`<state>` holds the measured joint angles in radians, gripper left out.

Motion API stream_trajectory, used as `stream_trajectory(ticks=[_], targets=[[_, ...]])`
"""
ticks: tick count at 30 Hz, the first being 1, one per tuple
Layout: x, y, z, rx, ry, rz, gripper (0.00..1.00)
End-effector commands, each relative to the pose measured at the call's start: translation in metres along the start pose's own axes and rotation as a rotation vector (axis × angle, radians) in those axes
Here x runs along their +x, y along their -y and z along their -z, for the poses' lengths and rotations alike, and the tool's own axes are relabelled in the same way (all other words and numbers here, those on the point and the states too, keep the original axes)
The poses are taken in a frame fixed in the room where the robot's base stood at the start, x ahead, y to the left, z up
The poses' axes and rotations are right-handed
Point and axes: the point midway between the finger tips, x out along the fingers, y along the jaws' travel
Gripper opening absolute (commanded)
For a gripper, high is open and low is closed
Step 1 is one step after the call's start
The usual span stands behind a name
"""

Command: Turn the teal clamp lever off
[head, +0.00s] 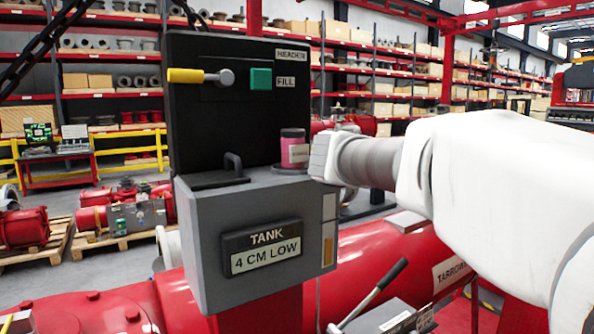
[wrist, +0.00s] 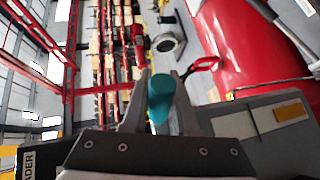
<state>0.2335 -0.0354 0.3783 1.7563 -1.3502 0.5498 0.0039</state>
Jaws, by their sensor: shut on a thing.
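The teal clamp lever (wrist: 158,101) shows in the wrist view as a rounded teal piece between the two grey fingers of my gripper (wrist: 161,78). My gripper is shut on it. In the head view my white arm (head: 490,185) comes in from the right, and its grey end (head: 340,158) is beside the pink jar at the panel's right. The fingertips and the held teal piece cannot be made out there. The lever's pivot and its angle cannot be told.
A black panel (head: 210,125) carries a yellow-handled lever (head: 187,76) and a teal-green block (head: 260,78) by the FILL label. Below is a grey box (head: 205,225) reading "TANK 4 CM LOW", with the pink jar (head: 293,148) on it. A black-handled lever (head: 385,280) stands lower right.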

Motion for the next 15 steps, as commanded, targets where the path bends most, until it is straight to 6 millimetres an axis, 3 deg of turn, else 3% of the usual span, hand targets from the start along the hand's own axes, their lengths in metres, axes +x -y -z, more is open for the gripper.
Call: stream_trajectory(ticks=[15], targets=[[-0.013, 0.002, 0.004, 0.045, 0.159, -0.020, 0.00]])
